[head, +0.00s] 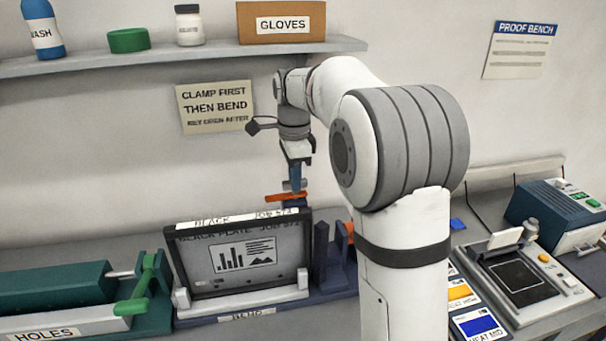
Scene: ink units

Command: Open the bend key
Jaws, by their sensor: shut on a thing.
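The bend unit (331,277) is a dark blue fixture with a label reading BEND on its front edge. A black plate (183,262) marked "BLACK PLATE JOB 574" stands upright in it, with a printed chart on its face. An orange-red bar (287,198), which looks like the bend key, is just above the plate's top right corner. My gripper (295,187) points down from the wrist and is shut on this bar. The fingertips are small in view, and the far side of the bar is hidden.
A green-handled HOLES unit (60,290) stands at the left. Another orange part (347,230) is partly hidden by my arm. Colour pads (461,293) and a tray machine (525,278) stand right. A shelf (190,56) runs above; a sign (215,106) reads "CLAMP FIRST THEN BEND".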

